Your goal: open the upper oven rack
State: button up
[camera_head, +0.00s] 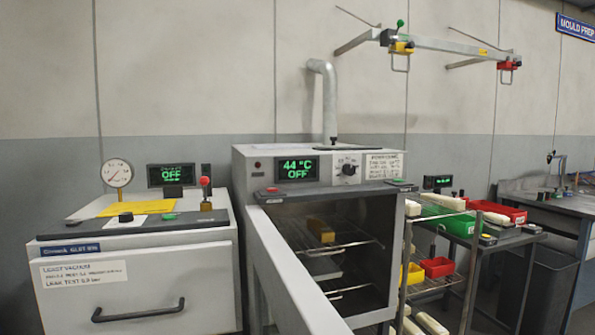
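The grey oven (236,190) stands in the middle of the head view, its display reading 44 °C and OFF. Its door (290,285) is swung open toward me on the left side of the cavity. The upper oven rack (358,243), a wire shelf, shows inside the dark cavity; its left part is hidden behind the door. A brown-yellow block (320,230) sits on it. A grey tray-like object (323,266) is below it, and a lower wire rack (350,290) is further down. My gripper is not in view.
A white vacuum unit (140,285) with a black handle stands at left. A wire shelf cart with a green bin (447,220), red bins (437,267) and white blocks stands close at the oven's right. A dark waste bin (548,285) and a workbench (560,203) are farther right.

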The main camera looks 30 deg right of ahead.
aim_at(373, 238)
jog(key=i+l+u, duration=0.1)
jog(key=i+l, duration=0.45)
jog(key=i, duration=0.2)
jog(key=i+l+u, duration=0.1)
jog(key=i+l, duration=0.55)
jog(key=i, duration=0.05)
